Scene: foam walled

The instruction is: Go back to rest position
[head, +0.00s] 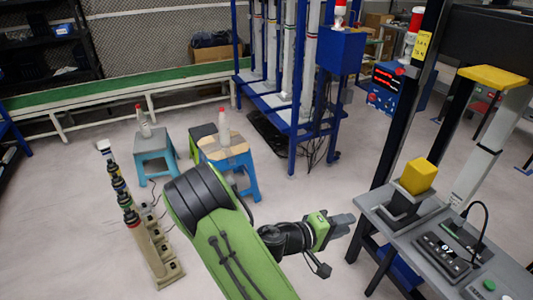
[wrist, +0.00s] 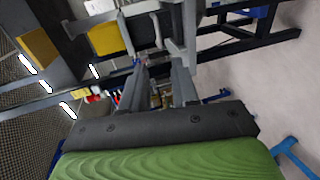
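My gripper (head: 341,226) is at the end of my green arm, held out to the right over open floor, left of the grey workbench (head: 375,194). In the wrist view my gripper (wrist: 161,82) shows two dark fingers apart, with background visible between them and nothing held. A yellow foam block (head: 419,176) sits in a dark holder on the workbench, to the right of my gripper and apart from it. Two yellow pieces also show at the upper left of the wrist view; I cannot tell for sure which is the block.
A machine with a yellow pad (head: 493,77) stands over the workbench. A control box (head: 442,257) lies on its front part. Blue stools (head: 154,152) stand behind my arm. A blue rack (head: 292,120) stands at the back. Floor around my gripper is clear.

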